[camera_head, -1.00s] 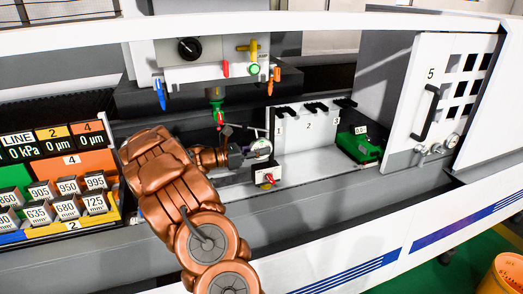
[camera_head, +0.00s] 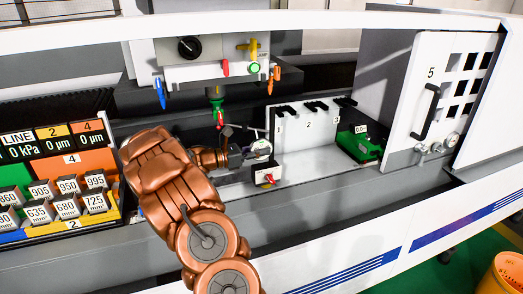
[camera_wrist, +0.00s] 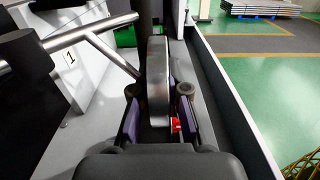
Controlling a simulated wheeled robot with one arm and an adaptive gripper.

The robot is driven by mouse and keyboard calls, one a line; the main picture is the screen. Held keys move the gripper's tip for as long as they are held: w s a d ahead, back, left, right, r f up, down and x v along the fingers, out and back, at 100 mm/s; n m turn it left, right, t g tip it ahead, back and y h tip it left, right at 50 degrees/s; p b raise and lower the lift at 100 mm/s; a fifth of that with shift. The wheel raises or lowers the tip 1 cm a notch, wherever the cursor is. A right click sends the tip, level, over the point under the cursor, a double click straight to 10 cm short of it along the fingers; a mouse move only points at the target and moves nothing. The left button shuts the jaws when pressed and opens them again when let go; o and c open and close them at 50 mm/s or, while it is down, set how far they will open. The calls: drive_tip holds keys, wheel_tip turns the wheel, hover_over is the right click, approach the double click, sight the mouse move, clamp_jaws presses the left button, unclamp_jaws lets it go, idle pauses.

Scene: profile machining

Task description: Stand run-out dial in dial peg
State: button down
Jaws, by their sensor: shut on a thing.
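The run-out dial (camera_head: 261,148) is a round dial with a pale face, beside the white numbered panel in the head view. In the wrist view the dial (camera_wrist: 158,80) shows edge-on as a thick silver disc, standing upright. My gripper (camera_wrist: 157,125) is shut on it, with a purple-padded finger on each side. My gripper (camera_head: 250,154) reaches it from the left in the head view. I cannot make out the dial peg for certain; the dial's lower end is hidden by the fingers.
A small block with a red knob (camera_head: 268,179) stands just below the dial. The white panel (camera_head: 290,135) with black hooks stands behind. A green box (camera_head: 358,146) lies to the right, with bare ledge between. Coloured nozzles (camera_head: 215,104) hang above.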

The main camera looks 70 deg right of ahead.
drive_tip(key=shift+f+b, duration=0.35)
drive_tip(key=shift+f, duration=0.3)
idle(0.5)
idle(2.4)
drive_tip(key=c, duration=1.3)
unclamp_jaws()
drive_tip(key=shift+o, duration=1)
drive_tip(key=shift+f, duration=0.1)
drive_tip(key=shift+f, duration=0.15)
drive_tip(key=v, duration=1.2)
